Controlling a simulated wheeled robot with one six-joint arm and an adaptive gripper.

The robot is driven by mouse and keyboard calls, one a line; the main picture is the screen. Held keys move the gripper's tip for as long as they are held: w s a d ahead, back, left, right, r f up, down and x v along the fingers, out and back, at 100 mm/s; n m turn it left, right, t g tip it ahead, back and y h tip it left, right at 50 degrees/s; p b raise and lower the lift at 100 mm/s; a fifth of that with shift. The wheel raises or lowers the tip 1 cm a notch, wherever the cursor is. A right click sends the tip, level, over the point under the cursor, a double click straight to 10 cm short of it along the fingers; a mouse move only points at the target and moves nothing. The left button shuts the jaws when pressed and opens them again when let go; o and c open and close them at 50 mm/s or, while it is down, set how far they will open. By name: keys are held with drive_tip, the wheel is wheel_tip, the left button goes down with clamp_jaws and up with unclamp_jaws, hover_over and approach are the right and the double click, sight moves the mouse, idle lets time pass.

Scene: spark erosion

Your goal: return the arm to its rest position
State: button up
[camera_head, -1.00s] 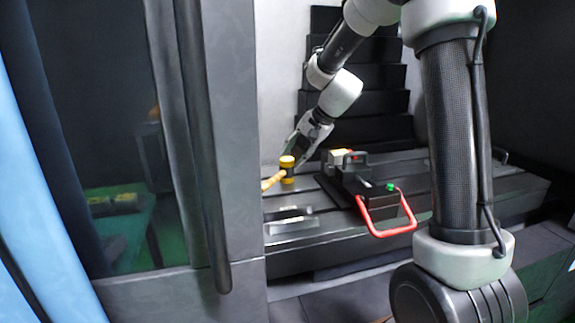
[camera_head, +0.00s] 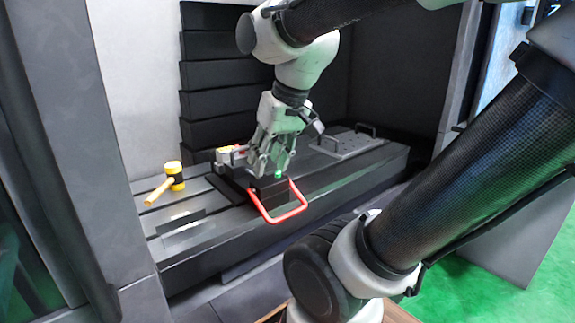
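My arm reaches in from the upper right, well extended into the machine. My gripper (camera_head: 271,170) points down over the dark vise (camera_head: 268,190) with the red loop handle (camera_head: 281,216). Its fingertips look apart, with nothing seen between them. I cannot tell whether they touch the vise. A green spot (camera_head: 279,174) shows beside the fingers.
A plate with two handles (camera_head: 347,143) is at the back right. Stepped black covers (camera_head: 215,105) rise behind.

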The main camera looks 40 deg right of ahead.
drive_tip(key=shift+n+h, duration=0.4)
drive_tip(key=shift+n, duration=0.1)
drive_tip(key=s, duration=0.1)
drive_tip(key=s+d, duration=0.1)
drive_tip(key=s+f, duration=0.1)
drive_tip(key=s, duration=0.1)
drive_tip(key=shift+d, duration=0.35)
idle(0.4)
